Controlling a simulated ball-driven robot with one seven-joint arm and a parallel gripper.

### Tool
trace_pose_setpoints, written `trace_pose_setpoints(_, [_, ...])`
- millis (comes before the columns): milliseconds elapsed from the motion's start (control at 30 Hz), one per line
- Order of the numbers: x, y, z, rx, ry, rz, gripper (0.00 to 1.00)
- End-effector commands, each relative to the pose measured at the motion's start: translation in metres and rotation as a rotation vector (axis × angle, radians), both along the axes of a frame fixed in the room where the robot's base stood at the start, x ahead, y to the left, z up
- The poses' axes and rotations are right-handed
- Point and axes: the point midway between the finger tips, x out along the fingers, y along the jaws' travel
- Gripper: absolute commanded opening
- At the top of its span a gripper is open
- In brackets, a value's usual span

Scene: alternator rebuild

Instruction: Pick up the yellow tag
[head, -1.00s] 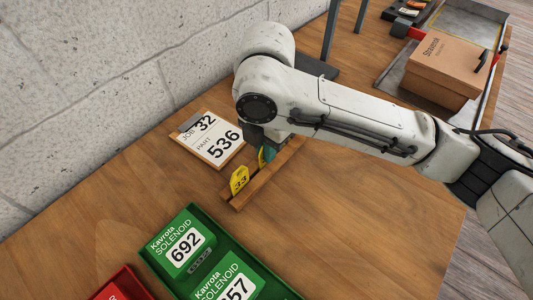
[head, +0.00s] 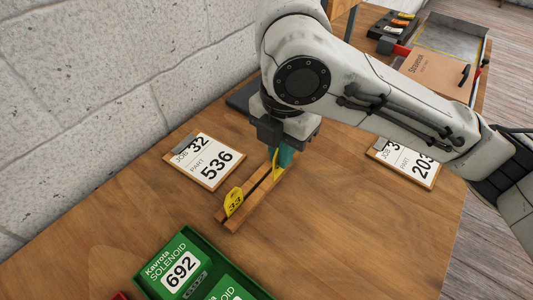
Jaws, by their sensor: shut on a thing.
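A yellow tag (head: 234,202) marked 33 stands upright at the near left end of a slotted wooden holder (head: 246,211). A second yellow tag (head: 275,164) is at the far end of the holder, between the teal fingertips of my gripper (head: 283,157). My gripper points down and is shut on this second tag. Its number cannot be read, and part of it is hidden by the fingers. I cannot tell whether its lower edge is still in the slot.
A clipboard (head: 207,160) reading job 32, part 536 lies left of the holder. Another clipboard (head: 408,164) lies right, partly behind my arm. A green bin (head: 222,262) with solenoid boxes is at the front. A cardboard box (head: 434,74) stands at the back right.

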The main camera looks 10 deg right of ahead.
Motion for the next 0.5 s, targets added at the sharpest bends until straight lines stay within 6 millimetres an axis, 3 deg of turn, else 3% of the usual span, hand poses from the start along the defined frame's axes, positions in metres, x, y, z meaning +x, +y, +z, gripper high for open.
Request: trace_pose_setpoints(500, [-0.048, -0.057, 0.036, 0.000, -0.001, 0.000, 0.00])
